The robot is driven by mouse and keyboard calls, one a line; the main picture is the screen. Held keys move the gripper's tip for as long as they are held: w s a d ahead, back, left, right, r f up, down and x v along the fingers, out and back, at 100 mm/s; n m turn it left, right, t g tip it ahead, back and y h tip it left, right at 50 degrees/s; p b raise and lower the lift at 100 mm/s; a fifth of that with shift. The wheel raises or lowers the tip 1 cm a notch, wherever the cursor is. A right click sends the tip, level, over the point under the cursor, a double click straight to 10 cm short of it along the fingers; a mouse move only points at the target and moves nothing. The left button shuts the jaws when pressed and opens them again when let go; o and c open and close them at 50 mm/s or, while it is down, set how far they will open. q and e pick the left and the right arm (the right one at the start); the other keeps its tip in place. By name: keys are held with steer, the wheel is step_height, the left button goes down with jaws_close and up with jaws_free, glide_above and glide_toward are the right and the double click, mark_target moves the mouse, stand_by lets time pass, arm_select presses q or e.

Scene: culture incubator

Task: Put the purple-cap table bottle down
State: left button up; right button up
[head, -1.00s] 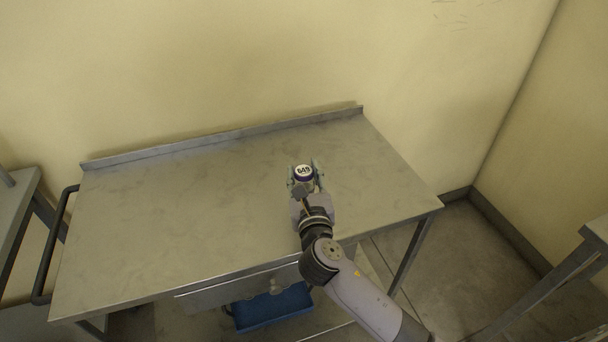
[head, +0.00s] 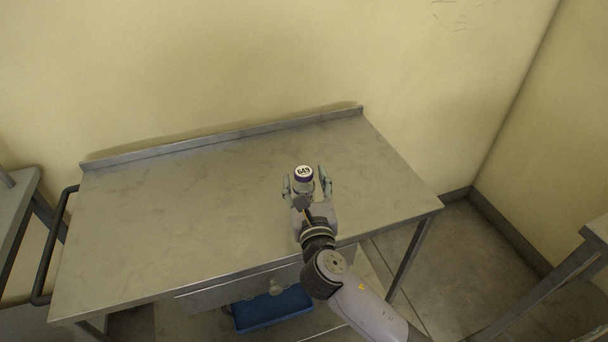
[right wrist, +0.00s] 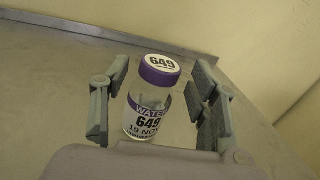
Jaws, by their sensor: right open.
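The purple-cap bottle (head: 303,177) stands upright on the metal table (head: 180,215), towards its right side. In the right wrist view the bottle (right wrist: 149,115) is clear, with a purple cap marked 649 and a label reading WATER 649. My right gripper (head: 305,180) is open, with one finger on each side of the bottle. In the right wrist view the fingers (right wrist: 155,105) stand apart from the bottle, with a gap on both sides. The bottle's lower end is partly hidden by the gripper. My left gripper is not in view.
The rest of the tabletop is bare. A raised lip (head: 230,135) runs along its back edge by the wall. A blue box (head: 272,309) sits below the table near a drawer (head: 240,287). Other metal furniture (head: 18,215) stands at the left.

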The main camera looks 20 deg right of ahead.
steer(key=s, duration=0.3)
steer(key=s+a, duration=0.1)
steer(key=s, duration=0.5)
steer(key=shift+s+a+r+b, duration=0.1)
steer(key=shift+s+a+b, duration=0.2)
steer(key=shift+s, duration=0.05)
